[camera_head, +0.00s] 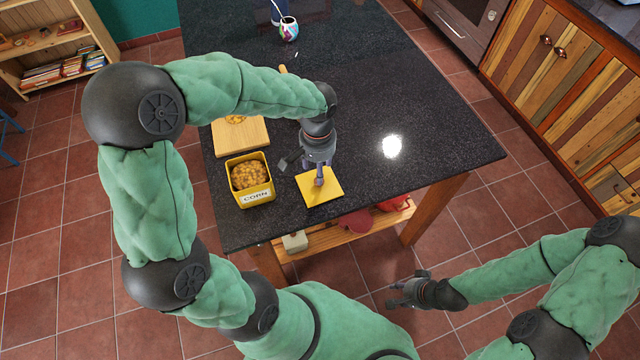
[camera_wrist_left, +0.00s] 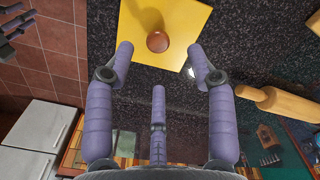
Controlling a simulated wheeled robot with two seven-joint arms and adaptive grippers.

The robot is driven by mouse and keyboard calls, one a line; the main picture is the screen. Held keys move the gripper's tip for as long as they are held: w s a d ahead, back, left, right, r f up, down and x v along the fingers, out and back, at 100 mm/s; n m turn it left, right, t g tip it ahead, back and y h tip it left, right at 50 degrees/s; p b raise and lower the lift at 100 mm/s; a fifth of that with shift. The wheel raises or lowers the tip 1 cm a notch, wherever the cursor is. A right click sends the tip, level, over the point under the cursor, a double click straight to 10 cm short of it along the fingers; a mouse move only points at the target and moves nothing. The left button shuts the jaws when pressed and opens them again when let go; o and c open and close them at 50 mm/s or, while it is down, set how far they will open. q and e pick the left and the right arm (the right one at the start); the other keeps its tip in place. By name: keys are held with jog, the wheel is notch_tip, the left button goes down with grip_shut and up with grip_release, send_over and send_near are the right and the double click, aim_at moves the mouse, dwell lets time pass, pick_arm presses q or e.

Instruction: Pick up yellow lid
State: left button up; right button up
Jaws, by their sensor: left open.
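The yellow lid (camera_head: 330,181) is a flat square lying on the dark countertop, right of the corn box. In the left wrist view the lid (camera_wrist_left: 185,15) has a round brown knob (camera_wrist_left: 157,41). My left gripper (camera_head: 319,182) is right over the lid. Its purple fingers (camera_wrist_left: 159,50) are spread on either side of the knob, apart from it, with nothing held. The left gripper and wrist hide part of the lid in the head view. My right gripper (camera_head: 403,290) is off to the lower right, away from the counter, with its fingers apart and empty.
An open yellow box labelled CORN (camera_head: 257,196) stands left of the lid. A wooden board (camera_head: 252,136) lies behind it. A rolling pin (camera_wrist_left: 275,101) shows in the left wrist view. A patterned cup (camera_head: 288,29) stands far back. The counter's right side (camera_head: 440,130) is clear.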

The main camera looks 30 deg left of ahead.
pick_arm(q)
jog(key=shift+d+f+b, duration=0.15)
jog(key=shift+f+b, duration=0.5)
jog(key=shift+f, duration=2.35)
grip_shut()
